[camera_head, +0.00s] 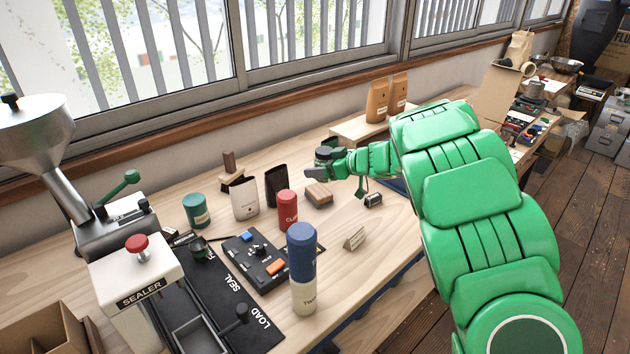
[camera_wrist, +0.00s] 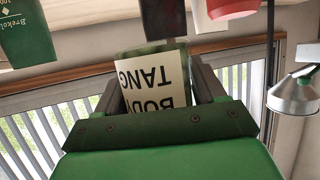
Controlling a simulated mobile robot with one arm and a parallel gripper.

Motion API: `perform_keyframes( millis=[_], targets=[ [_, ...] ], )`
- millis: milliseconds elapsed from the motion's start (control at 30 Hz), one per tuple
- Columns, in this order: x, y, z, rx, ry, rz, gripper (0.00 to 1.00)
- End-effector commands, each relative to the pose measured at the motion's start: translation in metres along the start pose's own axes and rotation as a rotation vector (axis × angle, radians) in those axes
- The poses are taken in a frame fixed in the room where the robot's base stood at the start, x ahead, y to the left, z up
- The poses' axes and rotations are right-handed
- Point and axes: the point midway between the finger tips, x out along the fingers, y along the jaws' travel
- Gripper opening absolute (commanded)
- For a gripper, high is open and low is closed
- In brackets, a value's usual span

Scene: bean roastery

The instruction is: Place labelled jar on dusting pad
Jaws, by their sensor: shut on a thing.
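My gripper (camera_head: 324,168) is in the head view above the far part of the wooden bench, small and partly hidden by its own wrist. In the wrist view it is shut on a labelled jar (camera_wrist: 152,85). The jar has a pale label with dark letters reading "BODY" and "TANG", upside down in that picture, and a dark green edge. A finger stands on each side of it. A wooden block (camera_head: 319,194) lies on the bench just below my gripper. I cannot tell for sure which thing is the dusting pad.
A red canister (camera_head: 288,212), a blue-topped canister (camera_head: 302,265) and a green jar (camera_head: 196,211) stand on the bench. A dark pouch (camera_head: 276,186) and a white pouch (camera_head: 243,198) are left of my gripper. A small sign (camera_head: 355,239) stands near the front edge.

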Motion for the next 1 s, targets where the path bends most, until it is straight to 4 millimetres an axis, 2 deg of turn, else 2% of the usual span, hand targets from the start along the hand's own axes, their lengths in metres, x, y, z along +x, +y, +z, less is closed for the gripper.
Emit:
perform_keyframes(
  millis=[367, 1000],
  targets=[
    [0.03, 0.03, 0.006, -0.001, 0.002, -0.001, 0.31],
    [0.074, 0.061, 0.043, 0.0, 0.001, 0.0, 0.31]
  ],
)
